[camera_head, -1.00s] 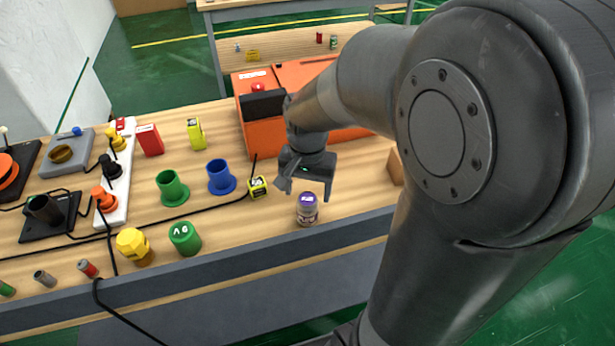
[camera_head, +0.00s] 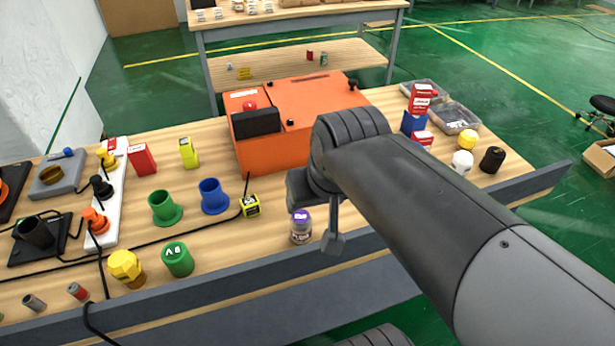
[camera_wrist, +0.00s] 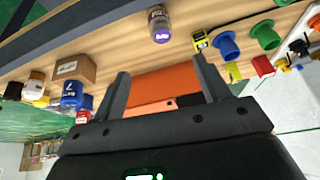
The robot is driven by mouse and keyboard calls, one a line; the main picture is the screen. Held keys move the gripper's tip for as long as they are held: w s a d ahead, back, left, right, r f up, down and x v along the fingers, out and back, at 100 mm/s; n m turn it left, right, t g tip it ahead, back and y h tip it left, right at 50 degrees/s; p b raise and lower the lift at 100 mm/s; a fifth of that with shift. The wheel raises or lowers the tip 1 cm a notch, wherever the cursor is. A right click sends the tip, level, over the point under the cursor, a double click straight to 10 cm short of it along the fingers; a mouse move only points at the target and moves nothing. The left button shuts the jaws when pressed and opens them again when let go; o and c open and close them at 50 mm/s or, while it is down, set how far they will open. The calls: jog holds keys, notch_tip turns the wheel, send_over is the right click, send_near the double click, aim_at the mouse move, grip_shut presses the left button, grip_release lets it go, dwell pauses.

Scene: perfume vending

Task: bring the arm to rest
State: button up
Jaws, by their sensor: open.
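My gripper (camera_wrist: 165,95) is open and empty in the wrist view, with its two fingers apart and the orange box behind them. In the head view my gripper (camera_head: 322,222) is partly hidden by my wrist, over the front part of the table. A small jar with a purple lid (camera_head: 301,228) stands upright on the table just left of the gripper. The jar also shows in the wrist view (camera_wrist: 159,22), apart from the fingers.
The wooden table (camera_head: 225,237) holds an orange box (camera_head: 320,105) behind my gripper. A blue cup (camera_head: 214,196), a green cup (camera_head: 164,208) and a yellow tape measure (camera_head: 251,206) stand left. Red boxes (camera_head: 421,98), grey trays and several jars stand right.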

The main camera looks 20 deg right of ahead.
jog(key=shift+s+r+n+t, duration=0.3)
jog(key=shift+s+r+n, duration=0.1)
jog(key=shift+s, duration=0.3)
